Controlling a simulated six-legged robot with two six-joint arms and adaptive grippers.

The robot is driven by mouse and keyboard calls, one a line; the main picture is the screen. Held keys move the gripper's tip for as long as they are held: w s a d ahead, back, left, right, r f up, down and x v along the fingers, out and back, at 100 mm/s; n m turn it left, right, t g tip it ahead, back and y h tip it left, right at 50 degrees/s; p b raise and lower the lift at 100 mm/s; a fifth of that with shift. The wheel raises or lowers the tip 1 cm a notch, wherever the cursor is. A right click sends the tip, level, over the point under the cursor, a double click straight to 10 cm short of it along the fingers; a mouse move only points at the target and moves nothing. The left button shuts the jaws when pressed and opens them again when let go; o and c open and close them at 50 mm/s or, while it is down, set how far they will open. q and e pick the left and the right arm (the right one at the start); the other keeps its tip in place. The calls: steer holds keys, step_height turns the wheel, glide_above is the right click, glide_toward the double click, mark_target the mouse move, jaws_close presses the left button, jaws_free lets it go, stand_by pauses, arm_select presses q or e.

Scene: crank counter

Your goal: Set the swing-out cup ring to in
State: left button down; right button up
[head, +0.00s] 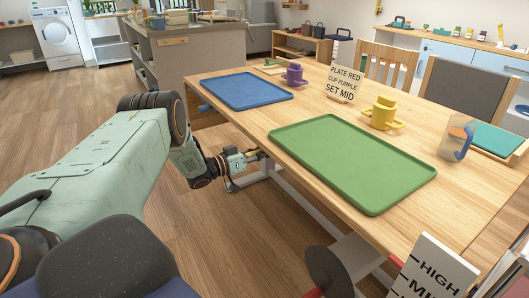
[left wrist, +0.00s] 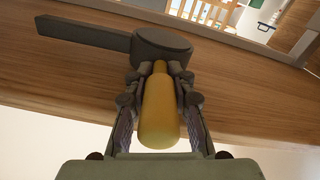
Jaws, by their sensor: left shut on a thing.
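My left gripper (head: 252,156) is at the table's near left edge in the head view. In the left wrist view its fingers (left wrist: 160,88) are shut around a yellow, bottle-shaped handle (left wrist: 158,115). The handle's narrow end meets a dark grey round hub (left wrist: 162,44). A flat dark bar (left wrist: 80,33) runs left from the hub, against the wooden table edge. I see no clear cup ring apart from this part, and cannot tell its setting. My right gripper is not in view.
The wooden table (head: 245,122) carries a blue tray (head: 246,91), a green tray (head: 352,162), a purple cup (head: 294,75), a yellow cup (head: 382,112), a clear mug (head: 456,138) and a lettered card (head: 345,84). Another card (head: 435,270) stands at lower right. Floor left of the table is open.

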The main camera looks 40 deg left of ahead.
arm_select(q)
steer(key=shift+w+d+r, duration=0.15)
steer(key=shift+w+r, duration=0.2)
steer(key=c, duration=1.6)
jaws_free()
steer(key=o, duration=0.3)
steer(key=shift+f, duration=0.2)
steer(key=shift+o, duration=1)
steer(key=shift+s, duration=0.1)
steer(key=shift+f, duration=0.1)
steer(key=shift+s+a, duration=0.25)
steer(key=shift+s, duration=0.05)
steer(key=v, duration=1.1)
steer(key=shift+s, duration=0.2)
